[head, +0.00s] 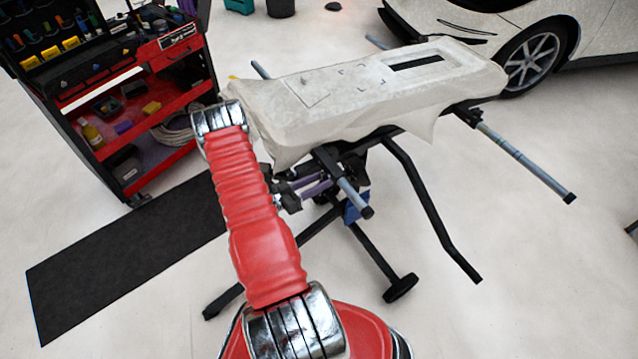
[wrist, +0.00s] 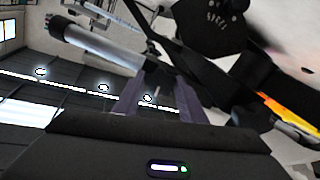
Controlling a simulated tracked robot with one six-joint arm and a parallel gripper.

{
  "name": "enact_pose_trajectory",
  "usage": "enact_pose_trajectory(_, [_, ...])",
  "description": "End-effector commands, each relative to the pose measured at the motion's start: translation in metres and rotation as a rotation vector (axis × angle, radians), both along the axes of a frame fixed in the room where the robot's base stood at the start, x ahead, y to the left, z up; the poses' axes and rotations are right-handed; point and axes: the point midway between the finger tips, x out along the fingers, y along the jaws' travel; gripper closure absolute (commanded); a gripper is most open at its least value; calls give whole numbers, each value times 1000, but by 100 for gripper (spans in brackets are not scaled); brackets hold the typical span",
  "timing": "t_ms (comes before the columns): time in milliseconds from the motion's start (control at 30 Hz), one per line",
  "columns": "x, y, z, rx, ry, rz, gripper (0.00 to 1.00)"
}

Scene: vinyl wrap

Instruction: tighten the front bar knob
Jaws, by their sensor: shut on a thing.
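The stand's front bar is a grey tube with a black end (head: 352,196), sticking out below the near edge of the covered panel in the head view. In the wrist view, a grey tube (wrist: 90,40) crosses the upper left. My gripper (head: 318,184) is under the panel's near edge, beside the front bar, its purple fingers partly hidden by dark stand parts. In the wrist view, my gripper (wrist: 161,80) reaches up with both fingers against a dark part by the bar. It is shut on the front bar knob, which is mostly hidden and hard to make out.
A panel under pale wrap (head: 330,100) lies on the black stand, its loose edges hanging. Black stand legs (head: 420,200) spread right and below. A red and black tool cart (head: 160,95) and dark mat (head: 120,255) are left. A car (head: 480,25) stands behind. Floor at lower right is clear.

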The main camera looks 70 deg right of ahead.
Motion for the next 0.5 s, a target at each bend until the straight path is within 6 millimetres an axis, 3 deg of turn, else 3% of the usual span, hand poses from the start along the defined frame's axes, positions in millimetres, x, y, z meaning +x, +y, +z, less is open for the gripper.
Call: enact_pose_trajectory(500, [-3, 4, -1, -78, -81, -8, 85])
